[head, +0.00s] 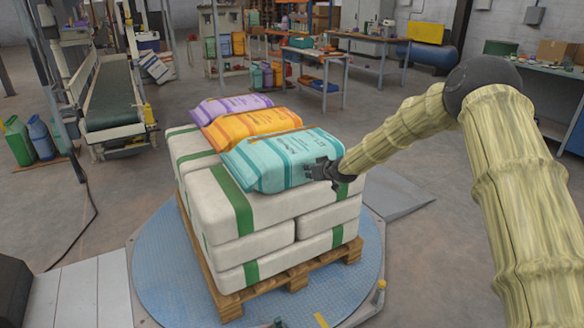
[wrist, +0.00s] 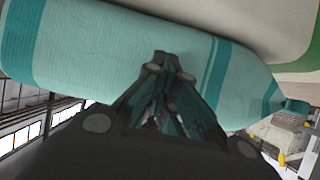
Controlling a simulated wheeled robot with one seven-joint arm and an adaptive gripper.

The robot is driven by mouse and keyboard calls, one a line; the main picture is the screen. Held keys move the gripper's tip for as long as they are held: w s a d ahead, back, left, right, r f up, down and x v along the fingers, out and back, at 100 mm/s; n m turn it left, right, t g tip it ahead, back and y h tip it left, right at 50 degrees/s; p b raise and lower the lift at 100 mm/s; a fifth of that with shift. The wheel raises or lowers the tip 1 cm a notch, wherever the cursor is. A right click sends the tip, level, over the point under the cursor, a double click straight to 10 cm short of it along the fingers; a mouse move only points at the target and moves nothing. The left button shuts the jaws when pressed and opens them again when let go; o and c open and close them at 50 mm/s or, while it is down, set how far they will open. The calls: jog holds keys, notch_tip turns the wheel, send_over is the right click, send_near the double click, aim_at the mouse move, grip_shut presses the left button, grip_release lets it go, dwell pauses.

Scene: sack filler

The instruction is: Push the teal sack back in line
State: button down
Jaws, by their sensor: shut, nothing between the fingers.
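The teal sack (head: 278,160) lies on top of the stacked white sacks, at the near end of a row with an orange sack (head: 250,125) and a purple sack (head: 231,106). Its near long side sticks out toward the near edge of the stack. My gripper (head: 316,170) is shut and empty at the right end of the teal sack, very close to it. In the wrist view the fingertips (wrist: 163,62) overlap the teal sack's side (wrist: 115,50). I cannot tell for certain whether they touch it.
White sacks with green bands (head: 240,215) are stacked on a wooden pallet (head: 290,283) on a round blue turntable (head: 165,280). A conveyor (head: 112,95) stands at the back left. Workbenches line the back and right. Open floor lies right of the turntable.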

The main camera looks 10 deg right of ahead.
jog(key=shift+w+a, duration=0.3)
jog(key=shift+w, duration=0.45)
jog(key=shift+w+a, duration=0.3)
jog(key=shift+w, duration=0.45)
dwell(0.7)
jog(key=p+v, duration=0.3)
jog(key=v, duration=0.4)
jog(key=shift+s+f, duration=0.2)
jog(key=shift+s, duration=0.25)
dwell(0.3)
jog(key=shift+d+f, duration=0.1)
jog(key=shift+d, duration=0.05)
jog(key=s+a+f+m+g+p, duration=0.1)
jog(key=s+a+f+g+p, duration=0.1)
jog(key=s+f, duration=0.75)
jog(key=s+a+f+m+g+h+p, duration=0.1)
jog(key=s+a+f+g+p, duration=0.15)
jog(key=s+f, duration=0.7)
jog(key=s+a+f+m+g+p, duration=0.15)
jog(key=s+f, duration=0.25)
jog(key=s, duration=1)
jog(key=s+d+g+h+p, duration=0.1)
jog(key=s+d+g, duration=0.1)
jog(key=s, duration=1.6)
jog(key=s+d+g+h+p, duration=0.2)
jog(key=s+g, duration=0.1)
jog(key=s, duration=1.5)
jog(key=shift+s+m, duration=0.2)
jog(key=shift+m, duration=0.25)
